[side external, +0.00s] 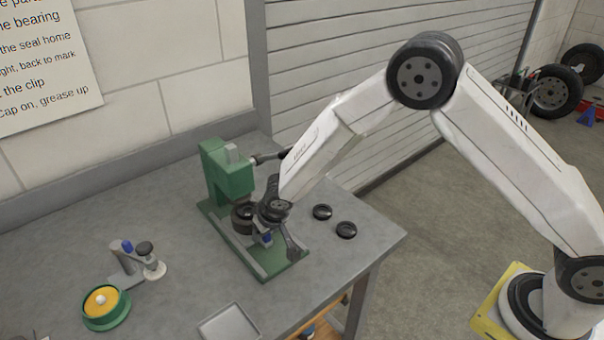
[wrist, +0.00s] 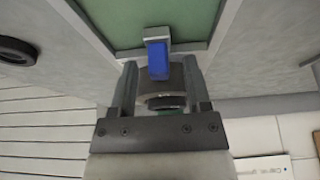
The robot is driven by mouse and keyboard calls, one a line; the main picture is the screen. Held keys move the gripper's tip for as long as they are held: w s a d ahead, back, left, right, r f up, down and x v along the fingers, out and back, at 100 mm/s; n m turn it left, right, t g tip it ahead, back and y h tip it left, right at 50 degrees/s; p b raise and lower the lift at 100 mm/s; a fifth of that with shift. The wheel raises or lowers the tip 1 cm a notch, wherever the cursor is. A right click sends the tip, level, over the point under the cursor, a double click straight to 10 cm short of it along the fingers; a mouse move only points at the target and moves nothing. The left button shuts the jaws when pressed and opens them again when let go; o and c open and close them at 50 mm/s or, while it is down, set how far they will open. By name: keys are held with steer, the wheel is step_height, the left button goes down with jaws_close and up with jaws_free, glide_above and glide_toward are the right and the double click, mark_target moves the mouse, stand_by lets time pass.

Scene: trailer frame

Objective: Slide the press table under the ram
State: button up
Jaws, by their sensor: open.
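The green press (side external: 226,180) stands on the bench, with a long green base (side external: 258,262) between grey rails running toward the front. A dark round piece (side external: 243,217), apparently on the press table, sits on this base near the ram end, partly hidden by my gripper. A blue tab (side external: 266,240) shows beside my gripper. My gripper (wrist: 160,64) is open and low over the base. In the wrist view the blue tab (wrist: 158,52) lies between the fingertips, with gaps on both sides. A grey rounded body (wrist: 160,84) shows behind the tab, between the fingers.
Two black rings (side external: 322,212) (side external: 346,230) lie right of the press. At the left are a small grey stand (side external: 124,265) with a blue tab and a green dish (side external: 103,308) with yellow contents. A shallow grey tray (side external: 230,323) lies at the front edge.

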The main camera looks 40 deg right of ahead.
steer(key=shift+w+f, duration=0.1)
steer(key=shift+f, duration=0.2)
jaws_close()
steer(key=shift+a, duration=0.1)
stand_by(1.3)
